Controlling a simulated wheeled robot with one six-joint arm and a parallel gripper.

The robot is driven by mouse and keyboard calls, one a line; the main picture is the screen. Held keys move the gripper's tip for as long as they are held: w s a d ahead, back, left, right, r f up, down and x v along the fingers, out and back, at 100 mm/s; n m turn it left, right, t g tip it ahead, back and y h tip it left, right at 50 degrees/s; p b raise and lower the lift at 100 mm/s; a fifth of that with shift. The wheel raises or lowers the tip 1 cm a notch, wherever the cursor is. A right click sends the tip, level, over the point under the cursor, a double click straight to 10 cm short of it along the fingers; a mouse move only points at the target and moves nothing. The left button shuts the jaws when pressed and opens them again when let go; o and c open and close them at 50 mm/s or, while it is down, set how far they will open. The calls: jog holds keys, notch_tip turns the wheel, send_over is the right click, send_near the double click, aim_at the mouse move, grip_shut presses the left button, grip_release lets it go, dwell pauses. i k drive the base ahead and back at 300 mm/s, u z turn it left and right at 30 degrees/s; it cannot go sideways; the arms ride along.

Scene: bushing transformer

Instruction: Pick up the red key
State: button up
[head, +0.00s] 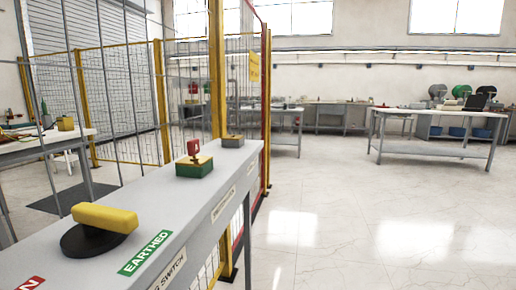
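The red key (193,147) stands upright on top of a small block with a yellowish top and green base (194,167). The block sits on the long grey bench (160,206), toward its far end. The key looks seated in the block, but it is too small to see how. My gripper does not show in the head view.
On the bench, a yellow handle on a black round base (96,226) is nearest, beside a green "EARTHED" label (146,253). A small grey box (233,141) stands beyond the key. A yellow-framed mesh fence (217,70) runs behind the bench. The floor (370,220) at right is clear.

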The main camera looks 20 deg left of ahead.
aim_at(192, 145)
jog(key=z, duration=0.4)
jog(key=i, duration=1.25)
jog(key=u, duration=3.2)
